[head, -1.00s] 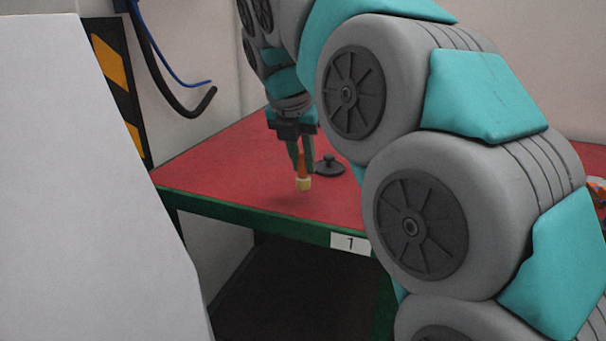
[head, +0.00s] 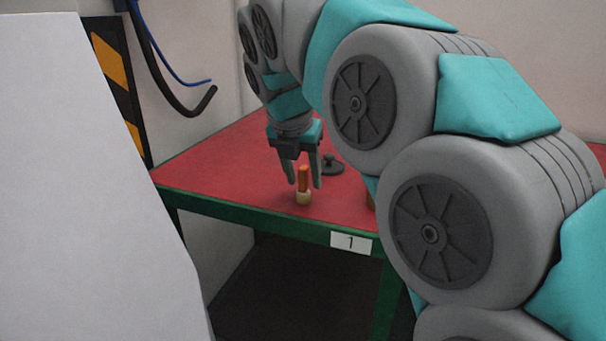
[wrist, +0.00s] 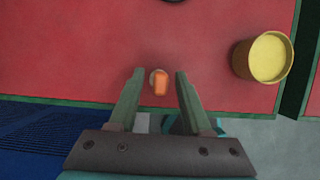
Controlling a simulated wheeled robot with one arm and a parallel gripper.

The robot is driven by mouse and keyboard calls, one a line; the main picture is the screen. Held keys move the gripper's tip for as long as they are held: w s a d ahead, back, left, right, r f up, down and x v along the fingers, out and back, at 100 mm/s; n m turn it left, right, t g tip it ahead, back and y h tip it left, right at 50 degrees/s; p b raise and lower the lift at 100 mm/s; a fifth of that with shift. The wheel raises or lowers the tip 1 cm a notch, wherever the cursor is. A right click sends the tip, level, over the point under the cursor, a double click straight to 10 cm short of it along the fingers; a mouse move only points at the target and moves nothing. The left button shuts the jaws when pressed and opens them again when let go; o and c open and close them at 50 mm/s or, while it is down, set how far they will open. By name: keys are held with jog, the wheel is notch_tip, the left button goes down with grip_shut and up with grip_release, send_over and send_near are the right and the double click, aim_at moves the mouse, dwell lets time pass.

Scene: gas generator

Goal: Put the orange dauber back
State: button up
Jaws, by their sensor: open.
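The orange dauber (head: 303,180) stands upright on the red table, with its orange handle up and its pale yellowish end down. My gripper (head: 304,186) is open just above and around it, its two fingers apart on either side. In the wrist view the dauber (wrist: 160,83) shows from above as an orange top between the open fingertips (wrist: 158,74), touching neither finger.
The red table (head: 230,170) has a green edge and a label "1" (head: 351,243). A dark knobbed disc (head: 331,165) lies behind the dauber. A yellow round container (wrist: 268,57) stands to the right in the wrist view. A white panel (head: 80,180) fills the left.

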jog(key=p+v, duration=0.1)
jog(key=v, duration=1.1)
jog(key=shift+p, duration=0.35)
